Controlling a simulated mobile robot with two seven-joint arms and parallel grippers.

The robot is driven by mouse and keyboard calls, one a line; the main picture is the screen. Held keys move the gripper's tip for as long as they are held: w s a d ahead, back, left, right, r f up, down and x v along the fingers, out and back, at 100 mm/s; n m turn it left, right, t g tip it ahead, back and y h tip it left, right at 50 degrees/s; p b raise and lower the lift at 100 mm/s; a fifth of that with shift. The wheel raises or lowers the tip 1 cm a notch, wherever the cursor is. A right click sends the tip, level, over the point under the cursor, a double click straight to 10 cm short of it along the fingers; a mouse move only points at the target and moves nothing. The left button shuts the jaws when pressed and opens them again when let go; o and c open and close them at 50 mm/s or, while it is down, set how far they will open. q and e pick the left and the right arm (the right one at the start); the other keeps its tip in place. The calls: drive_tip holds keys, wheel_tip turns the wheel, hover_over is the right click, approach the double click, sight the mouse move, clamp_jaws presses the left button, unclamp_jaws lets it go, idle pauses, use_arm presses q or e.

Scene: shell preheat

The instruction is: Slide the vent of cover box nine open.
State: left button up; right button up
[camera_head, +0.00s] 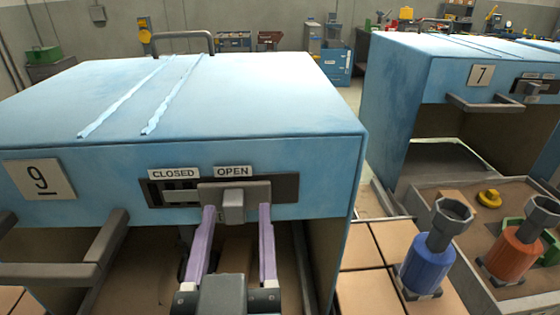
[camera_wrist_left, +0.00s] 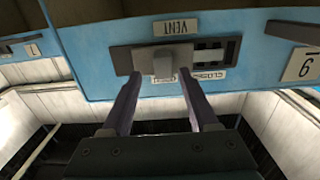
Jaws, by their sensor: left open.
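Cover box nine (camera_head: 120,110) is a light-blue box with a "9" plate (camera_head: 40,179) on its front. Its vent slider (camera_head: 233,203), a grey plate with a square knob, sits under the OPEN label (camera_head: 233,171). Vent slots (camera_head: 181,197) show on the left, under the CLOSED label (camera_head: 174,174). My left gripper (camera_head: 237,207) is open, its two purple fingers spread to either side of the knob, with gaps showing. In the left wrist view the knob (camera_wrist_left: 163,66) appears upside down, just beyond and between the fingertips (camera_wrist_left: 160,75). My right gripper is not in view.
A grey handle bar (camera_head: 80,260) juts from the box front at left. Cover box seven (camera_head: 400,90) stands at right.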

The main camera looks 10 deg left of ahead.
use_arm(q)
drive_tip(key=v, duration=0.8)
drive_tip(key=shift+b, duration=0.35)
